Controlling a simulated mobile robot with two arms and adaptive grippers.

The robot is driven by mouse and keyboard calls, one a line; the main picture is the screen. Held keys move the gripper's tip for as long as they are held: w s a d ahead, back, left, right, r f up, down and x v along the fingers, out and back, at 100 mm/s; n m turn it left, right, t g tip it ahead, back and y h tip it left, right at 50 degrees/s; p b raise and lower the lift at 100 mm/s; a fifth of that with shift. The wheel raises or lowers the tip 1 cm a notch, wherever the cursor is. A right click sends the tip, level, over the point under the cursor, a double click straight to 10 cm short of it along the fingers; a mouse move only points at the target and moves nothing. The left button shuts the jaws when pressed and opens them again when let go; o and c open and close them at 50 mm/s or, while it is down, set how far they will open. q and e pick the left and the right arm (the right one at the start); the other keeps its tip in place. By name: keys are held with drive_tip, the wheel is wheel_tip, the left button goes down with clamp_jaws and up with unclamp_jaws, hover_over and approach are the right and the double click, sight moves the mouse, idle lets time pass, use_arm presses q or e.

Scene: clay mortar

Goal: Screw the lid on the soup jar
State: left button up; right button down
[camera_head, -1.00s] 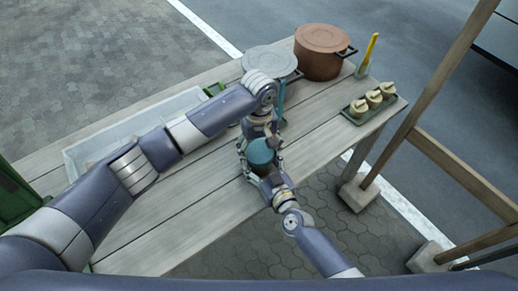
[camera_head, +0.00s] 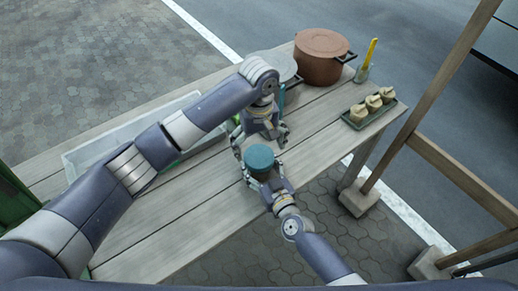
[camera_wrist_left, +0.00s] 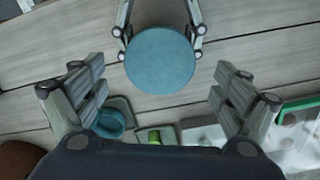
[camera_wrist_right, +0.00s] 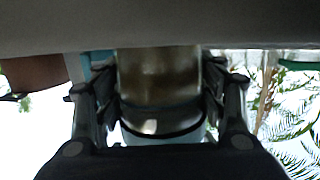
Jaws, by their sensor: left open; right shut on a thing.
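The teal round lid (camera_head: 260,158) sits on top of the soup jar; it fills the centre of the left wrist view (camera_wrist_left: 160,60). The jar body (camera_wrist_right: 158,80) shows upside down in the right wrist view, between my right fingers, with a dark ring and a pale blue band beneath. My right gripper (camera_head: 262,177) is shut on the jar above the table. My left gripper (camera_head: 240,144) is open and empty, just behind the lid and apart from it; its spread fingers also show in the left wrist view (camera_wrist_left: 160,98). The thread is hidden, so I cannot tell how tight the lid is.
A green tray (camera_head: 376,112) with several pale pieces is at the right edge. A pale bin (camera_head: 85,160) is at left. The front planks (camera_head: 170,220) are clear.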

sight(259, 156)
use_arm(q)
drive_tip(key=shift+r, duration=0.1)
drive_tip(key=shift+c, duration=0.2)
drive_tip(key=shift+w+d+r+m, duration=0.1)
drive_tip(key=shift+w+r+m, duration=0.05)
drive_tip(key=shift+r, duration=0.35)
drive_tip(key=shift+w+d+r+m, duration=0.1)
drive_tip(key=shift+r+m, duration=0.05)
drive_tip(key=shift+r, duration=0.35)
drive_tip(key=shift+s+a+r, duration=0.2)
drive_tip(key=shift+s+r, duration=0.05)
drive_tip(key=shift+r, duration=0.45)
drive_tip(key=shift+m, duration=0.3)
drive_tip(key=shift+f, duration=4.05)
